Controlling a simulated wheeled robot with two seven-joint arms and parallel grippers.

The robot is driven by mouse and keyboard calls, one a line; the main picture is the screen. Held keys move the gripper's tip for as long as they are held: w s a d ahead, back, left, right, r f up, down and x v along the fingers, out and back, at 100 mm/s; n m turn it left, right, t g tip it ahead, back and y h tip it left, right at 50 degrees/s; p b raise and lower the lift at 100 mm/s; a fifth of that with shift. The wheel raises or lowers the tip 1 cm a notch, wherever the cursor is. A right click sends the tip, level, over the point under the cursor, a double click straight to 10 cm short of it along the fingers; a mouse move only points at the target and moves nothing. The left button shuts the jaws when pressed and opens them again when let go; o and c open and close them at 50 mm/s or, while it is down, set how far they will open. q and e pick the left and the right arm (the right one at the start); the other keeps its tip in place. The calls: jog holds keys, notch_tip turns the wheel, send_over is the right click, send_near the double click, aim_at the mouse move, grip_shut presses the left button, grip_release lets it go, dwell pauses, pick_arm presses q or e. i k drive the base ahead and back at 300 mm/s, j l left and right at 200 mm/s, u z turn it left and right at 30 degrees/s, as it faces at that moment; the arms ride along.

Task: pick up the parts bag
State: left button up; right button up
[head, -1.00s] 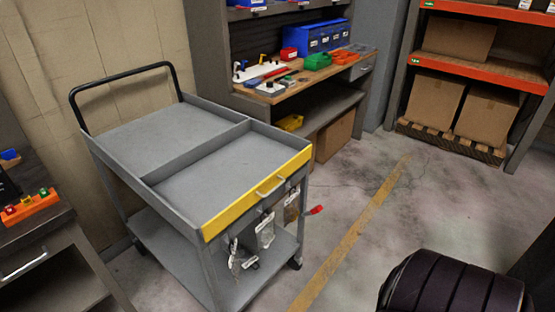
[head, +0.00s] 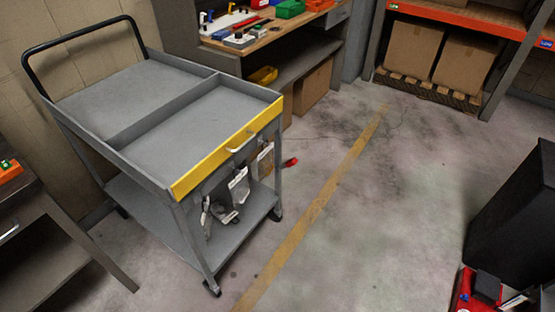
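Clear bags with white labels hang under the yellow front edge of the grey cart (head: 165,133). One bag (head: 239,188) hangs in the middle, and another bag (head: 265,163) with brownish contents hangs to its right. More small hanging items (head: 207,212) are at the left, too small to make out. I cannot tell which one is the parts bag. Neither of my grippers shows in the head view.
A red object (head: 289,162) sticks out beside the cart. A dark box (head: 515,225) stands at the right, with a red and black item (head: 480,290) below it. A workbench (head: 270,38) is behind. The floor (head: 350,230) between is clear.

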aim_at(265, 158)
jog(key=u, duration=0.5)
jog(key=i+l+u, duration=0.15)
jog(key=l+u, duration=0.3)
jog(key=i+l+u, duration=0.1)
jog(key=l+u, duration=0.8)
jog(key=j, duration=0.1)
